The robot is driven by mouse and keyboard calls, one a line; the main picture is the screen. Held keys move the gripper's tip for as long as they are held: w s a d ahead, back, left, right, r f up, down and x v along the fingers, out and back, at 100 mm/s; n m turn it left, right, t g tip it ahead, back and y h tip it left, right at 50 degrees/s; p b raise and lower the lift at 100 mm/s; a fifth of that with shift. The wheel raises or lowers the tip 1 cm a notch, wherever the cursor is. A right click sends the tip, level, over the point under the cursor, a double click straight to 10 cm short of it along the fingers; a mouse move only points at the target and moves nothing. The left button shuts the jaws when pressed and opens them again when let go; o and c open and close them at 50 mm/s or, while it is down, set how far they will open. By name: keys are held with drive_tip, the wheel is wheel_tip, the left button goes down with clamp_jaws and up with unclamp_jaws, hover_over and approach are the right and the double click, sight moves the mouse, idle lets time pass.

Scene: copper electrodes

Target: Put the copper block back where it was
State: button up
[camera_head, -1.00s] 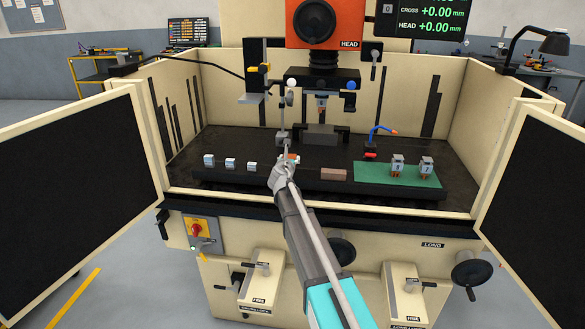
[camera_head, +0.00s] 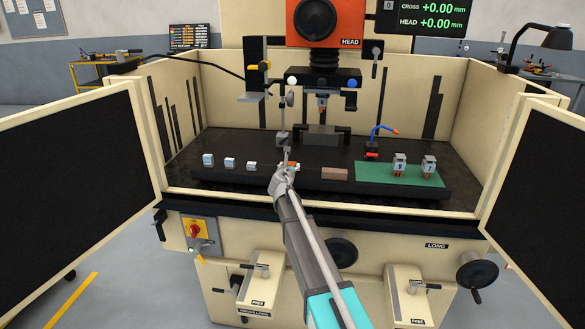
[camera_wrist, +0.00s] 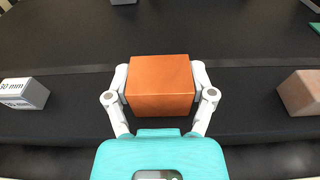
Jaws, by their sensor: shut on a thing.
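An orange-brown copper block (camera_wrist: 160,86) sits between the two white fingers of my gripper (camera_wrist: 160,92) in the wrist view. The fingers press on its left and right sides. The black surface lies below it; I cannot tell whether the block touches it. In the head view my gripper (camera_head: 286,165) is over the front part of the black table, and only a bit of the block shows, as my arm hides most of it.
A small white block marked in mm (camera_wrist: 25,93) is to the left and a pinkish-brown block (camera_wrist: 301,92) to the right. A green mat (camera_head: 375,174) with two electrodes lies further right. The machine's head and electrode (camera_head: 322,103) hang behind.

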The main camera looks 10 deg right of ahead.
drive_tip(key=shift+f, duration=0.1)
drive_tip(key=o, duration=1.3)
drive_tip(key=shift+c, duration=0.2)
drive_tip(key=shift+s, duration=0.2)
drive_tip(key=p+v, duration=0.1)
drive_tip(key=v, duration=1)
drive_tip(key=shift+s+p, duration=0.3)
drive_tip(key=shift+p, duration=0.1)
drive_tip(key=shift+a, duration=0.1)
